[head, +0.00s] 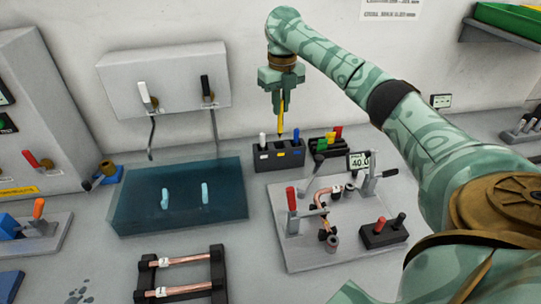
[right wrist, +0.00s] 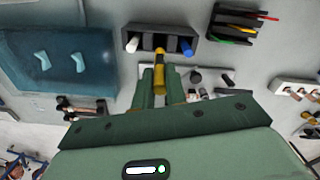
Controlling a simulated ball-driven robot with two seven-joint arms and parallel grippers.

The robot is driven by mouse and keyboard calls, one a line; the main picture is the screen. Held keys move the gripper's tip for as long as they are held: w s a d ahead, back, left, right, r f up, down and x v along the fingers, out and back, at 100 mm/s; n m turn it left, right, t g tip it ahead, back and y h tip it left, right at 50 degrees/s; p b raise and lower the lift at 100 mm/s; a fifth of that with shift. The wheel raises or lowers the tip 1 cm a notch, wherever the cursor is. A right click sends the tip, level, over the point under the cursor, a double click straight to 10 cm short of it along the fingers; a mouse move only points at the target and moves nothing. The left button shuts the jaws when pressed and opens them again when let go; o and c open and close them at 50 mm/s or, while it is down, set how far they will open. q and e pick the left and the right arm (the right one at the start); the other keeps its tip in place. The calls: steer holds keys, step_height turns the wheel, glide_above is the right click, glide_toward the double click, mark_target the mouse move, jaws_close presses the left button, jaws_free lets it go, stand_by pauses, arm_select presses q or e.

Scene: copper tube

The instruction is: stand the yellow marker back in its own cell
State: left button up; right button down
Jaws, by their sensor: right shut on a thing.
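My right gripper (head: 281,98) is shut on the yellow marker (head: 281,117) and holds it upright, point down, over the dark marker block (head: 279,157). The marker's lower end shows just above the block's middle, between the white marker (head: 262,139) and the blue marker (head: 296,135) standing in the outer cells. In the right wrist view the yellow marker (right wrist: 161,62) lies between the fingers and its far end overlaps the block's middle cell. I cannot tell whether the tip is at the cell's mouth or above it. My left gripper is not in view.
A second dark rack (head: 322,147) with red, yellow and green pieces stands close right of the block. In front are a clamp fixture plate (head: 300,255) with a copper tube and a blue translucent tank (head: 140,200). A wall stands behind.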

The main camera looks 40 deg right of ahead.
mark_target(280, 131)
step_height(280, 131, down, 10)
steer(key=b, duration=0.5)
steer(key=shift+w+f, duration=0.1)
steer(key=shift+f, duration=0.2)
steer(key=shift+r, duration=0.15)
steer(key=c, duration=1.4)
jaws_free()
steer(key=shift+c, duration=0.2)
step_height(280, 131, up, 12)
steer(key=p, duration=0.6)
